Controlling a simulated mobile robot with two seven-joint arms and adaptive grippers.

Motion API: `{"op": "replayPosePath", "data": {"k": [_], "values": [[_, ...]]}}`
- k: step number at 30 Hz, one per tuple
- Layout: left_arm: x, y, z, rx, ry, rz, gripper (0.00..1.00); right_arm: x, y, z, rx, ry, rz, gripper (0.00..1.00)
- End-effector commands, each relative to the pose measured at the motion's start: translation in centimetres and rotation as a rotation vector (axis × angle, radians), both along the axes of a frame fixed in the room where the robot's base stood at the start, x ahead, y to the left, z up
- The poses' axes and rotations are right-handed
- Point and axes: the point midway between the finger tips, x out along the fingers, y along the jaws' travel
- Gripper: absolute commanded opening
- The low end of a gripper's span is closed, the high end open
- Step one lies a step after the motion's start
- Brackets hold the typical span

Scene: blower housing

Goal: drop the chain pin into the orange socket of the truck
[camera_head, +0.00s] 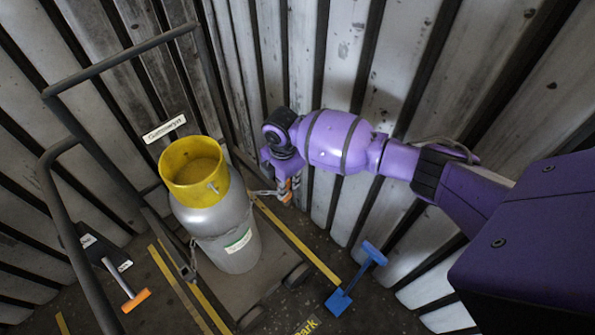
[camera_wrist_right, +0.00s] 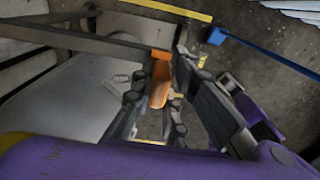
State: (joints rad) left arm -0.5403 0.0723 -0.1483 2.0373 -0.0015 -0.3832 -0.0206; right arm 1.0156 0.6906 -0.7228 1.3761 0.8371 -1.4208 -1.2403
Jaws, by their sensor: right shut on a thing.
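The truck (camera_head: 98,68) is a dark tubular frame carrying a grey cylinder (camera_head: 220,215) with a yellow collar (camera_head: 192,160). My right gripper (camera_head: 284,184) points down beside the cylinder's right side. In the right wrist view its fingers (camera_wrist_right: 160,85) are closed in around an orange piece (camera_wrist_right: 160,82) near the end of a dark truck bar (camera_wrist_right: 85,40). A chain (camera_head: 264,192) runs from the cylinder to the gripper. The chain pin is mostly hidden between the fingers. I cannot tell whether it is in the orange socket. My left gripper is out of view.
Ribbed metal walls (camera_head: 340,60) stand close behind. Yellow lines mark the floor.

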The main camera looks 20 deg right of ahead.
Motion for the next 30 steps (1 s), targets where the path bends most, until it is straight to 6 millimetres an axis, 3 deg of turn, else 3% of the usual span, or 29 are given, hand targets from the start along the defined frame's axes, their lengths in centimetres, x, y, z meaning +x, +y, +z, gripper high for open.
{"op": "replayPosePath", "data": {"k": [14,15,20,30], "values": [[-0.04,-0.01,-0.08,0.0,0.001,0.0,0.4,0.16,0.07,-0.14,0.001,-0.003,0.001,0.0],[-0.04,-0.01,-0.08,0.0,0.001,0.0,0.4,0.16,0.07,-0.14,0.001,-0.003,0.001,0.15],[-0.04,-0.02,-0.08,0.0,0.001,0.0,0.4,0.15,0.06,-0.14,0.0,-0.003,0.001,0.35],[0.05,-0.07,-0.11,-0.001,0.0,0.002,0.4,0.17,0.04,0.09,0.0,-0.003,0.001,0.35]]}}
